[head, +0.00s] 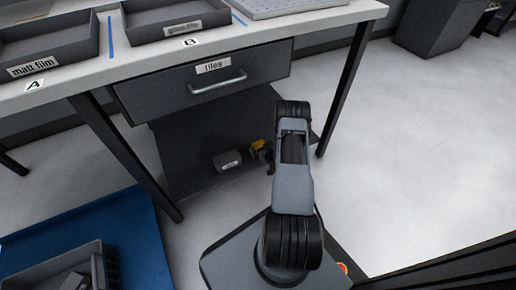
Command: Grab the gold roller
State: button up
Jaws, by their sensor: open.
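A small gold-yellow thing (257,148), which looks like the gold roller, shows in the head view at the lower shelf under the workbench, just left of my arm. It is small and partly covered, so its full shape is unclear. My gripper (267,158) shows only as a small dark part beside the arm, close to the gold thing. It is open. I cannot tell whether its fingers touch the gold thing or stand around it.
A small grey labelled box (227,161) sits on the dark lower shelf (190,150). Bench legs (345,85) stand on either side. Trays (50,45) lie on the benchtop. A grey bin (50,270) is on a blue surface (130,235), lower left.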

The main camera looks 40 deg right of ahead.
aim_at(259, 144)
jog(key=b+x, duration=0.3)
jog(key=x, duration=0.2)
jog(key=shift+f, duration=0.1)
jog(key=shift+c, duration=0.5)
jog(key=c, duration=0.9)
